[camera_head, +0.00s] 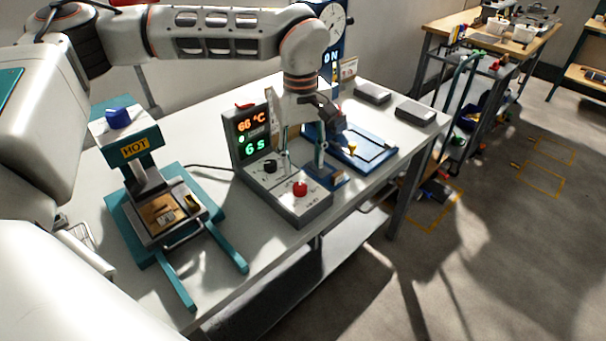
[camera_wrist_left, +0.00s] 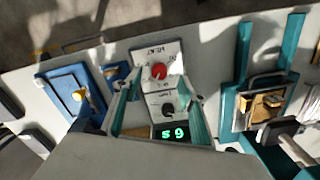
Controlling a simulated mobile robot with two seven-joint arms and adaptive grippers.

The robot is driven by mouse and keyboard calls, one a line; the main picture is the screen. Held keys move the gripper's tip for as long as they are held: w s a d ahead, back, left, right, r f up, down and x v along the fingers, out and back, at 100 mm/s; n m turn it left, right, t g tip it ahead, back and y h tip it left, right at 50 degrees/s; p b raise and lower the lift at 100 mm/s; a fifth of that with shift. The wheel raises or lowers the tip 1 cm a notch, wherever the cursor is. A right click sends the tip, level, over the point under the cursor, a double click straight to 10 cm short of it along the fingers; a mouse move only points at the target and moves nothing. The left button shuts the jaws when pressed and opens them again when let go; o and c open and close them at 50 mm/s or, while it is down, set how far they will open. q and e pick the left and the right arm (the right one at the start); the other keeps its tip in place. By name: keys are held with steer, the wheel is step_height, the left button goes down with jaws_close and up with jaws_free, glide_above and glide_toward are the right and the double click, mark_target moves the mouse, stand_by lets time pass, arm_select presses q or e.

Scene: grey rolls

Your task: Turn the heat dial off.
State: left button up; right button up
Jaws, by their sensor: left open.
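The grey control box (camera_head: 285,207) stands on the white table and has a red dial (camera_head: 300,188) at its front and a black dial (camera_head: 270,165) behind it. The red dial (camera_wrist_left: 158,71) also shows in the left wrist view, with a label too blurred to read surely. Its upright panel (camera_head: 252,135) glows with 66 °C in orange and 6 s in green. My left gripper (camera_head: 304,164) is open and empty, pointing down over the box. In the left wrist view its fingers (camera_wrist_left: 163,92) straddle the black dial (camera_wrist_left: 168,109), apart from both dials. My right gripper is out of view.
A teal press (camera_head: 150,175) with a HOT sign and blue knob stands left of the box. A blue tray fixture (camera_head: 362,148) lies to the right. Grey blocks (camera_head: 415,112) lie farther right. The table's front edge is close to the box.

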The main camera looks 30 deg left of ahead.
mark_target(300, 186)
arm_select(q)
steer(key=shift+w+a+f, duration=0.45)
steer(key=shift+a, duration=0.05)
steer(key=shift+w+a, duration=0.15)
steer(key=shift+a, duration=0.05)
steer(key=shift+a+f, duration=0.1)
steer(key=shift+f, duration=0.2)
steer(key=shift+s+f+b, duration=0.2)
steer(key=shift+f+b, duration=0.2)
steer(key=shift+f, duration=0.6)
step_height(300, 186, down, 4)
steer(key=shift+w+r, duration=0.1)
steer(key=shift+r, duration=0.05)
steer(key=shift+f, duration=0.6)
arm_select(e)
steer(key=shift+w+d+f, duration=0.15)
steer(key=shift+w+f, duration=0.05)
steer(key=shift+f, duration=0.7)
arm_select(q)
steer(key=c, duration=1.1)
